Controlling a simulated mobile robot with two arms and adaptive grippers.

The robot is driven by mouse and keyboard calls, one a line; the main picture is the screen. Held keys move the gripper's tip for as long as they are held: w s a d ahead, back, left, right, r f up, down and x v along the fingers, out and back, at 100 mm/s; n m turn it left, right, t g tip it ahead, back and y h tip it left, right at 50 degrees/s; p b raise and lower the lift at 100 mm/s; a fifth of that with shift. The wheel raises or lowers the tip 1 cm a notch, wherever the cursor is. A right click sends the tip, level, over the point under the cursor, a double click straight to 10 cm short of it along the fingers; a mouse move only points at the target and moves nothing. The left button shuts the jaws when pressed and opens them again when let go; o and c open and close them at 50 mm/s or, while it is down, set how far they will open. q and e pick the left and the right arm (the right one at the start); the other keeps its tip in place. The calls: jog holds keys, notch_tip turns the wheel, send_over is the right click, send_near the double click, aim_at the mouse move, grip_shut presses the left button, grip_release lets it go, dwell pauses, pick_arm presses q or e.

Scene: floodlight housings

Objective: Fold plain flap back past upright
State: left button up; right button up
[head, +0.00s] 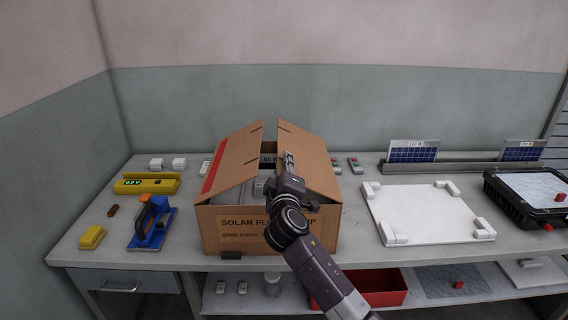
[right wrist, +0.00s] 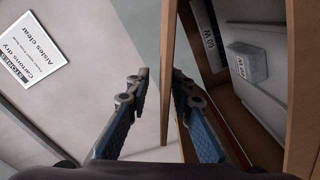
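An open cardboard carton (head: 227,229) stands on the bench, its front lettered "SOLAR FL…". Its plain right flap (head: 309,158) is raised and leans inward over the opening. The left flap (head: 239,152), with a red stripe at its side, also leans inward, leaving a gap between them. My right gripper (head: 288,160) is at the plain flap's inner edge. In the right wrist view my right gripper (right wrist: 158,88) is open, its fingers on either side of a brown flap edge (right wrist: 166,70). I cannot tell whether they touch it. My left gripper is not in view.
White items with "60 W" labels (right wrist: 246,62) sit inside the carton. A blue tool (head: 150,222) and yellow items (head: 147,183) lie left. A white board with corner blocks (head: 420,212) and a black case (head: 505,210) stand right. A red bin (head: 385,290) is below.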

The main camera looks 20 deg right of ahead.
jog(key=shift+c, duration=0.4)
grip_shut()
